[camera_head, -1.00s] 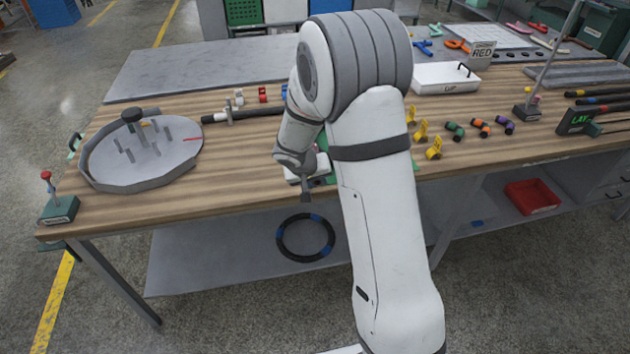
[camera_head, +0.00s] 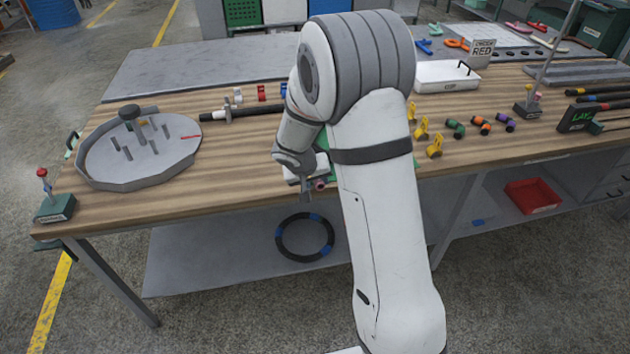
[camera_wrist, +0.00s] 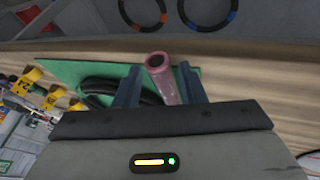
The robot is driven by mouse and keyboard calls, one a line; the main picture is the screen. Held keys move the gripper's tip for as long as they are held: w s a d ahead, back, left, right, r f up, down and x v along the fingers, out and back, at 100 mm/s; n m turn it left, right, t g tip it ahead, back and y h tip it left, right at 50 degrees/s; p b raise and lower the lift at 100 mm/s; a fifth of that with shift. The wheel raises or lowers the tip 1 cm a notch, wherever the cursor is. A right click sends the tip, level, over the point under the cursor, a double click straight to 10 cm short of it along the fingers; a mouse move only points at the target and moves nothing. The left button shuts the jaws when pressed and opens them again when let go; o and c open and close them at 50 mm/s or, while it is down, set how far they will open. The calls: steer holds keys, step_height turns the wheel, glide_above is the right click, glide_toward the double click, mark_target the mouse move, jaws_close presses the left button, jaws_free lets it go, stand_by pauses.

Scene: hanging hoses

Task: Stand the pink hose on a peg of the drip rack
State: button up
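The pink hose (camera_wrist: 165,82) lies between the two fingers of my gripper (camera_wrist: 160,86) in the wrist view, its round open end toward the top of the picture. Narrow gaps show between hose and fingers, so my gripper looks open around it. In the head view my gripper (camera_head: 306,186) is at the bench's front edge, and a bit of pink (camera_head: 320,184) shows beside it. The drip rack (camera_head: 165,172), a grey many-sided tray with several upright pegs, stands on the bench at the left. The rest of the hose is hidden by my arm and gripper.
A green mat (camera_wrist: 75,73) and a black hose (camera_wrist: 102,87) lie by the fingers. A black hose ring (camera_head: 305,237) is on the lower shelf. Yellow numbered clips (camera_head: 422,128) stand right of my arm. Bare wood lies between rack and gripper.

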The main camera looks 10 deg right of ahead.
steer(key=shift+o, duration=1.1)
steer(key=shift+r, duration=0.15)
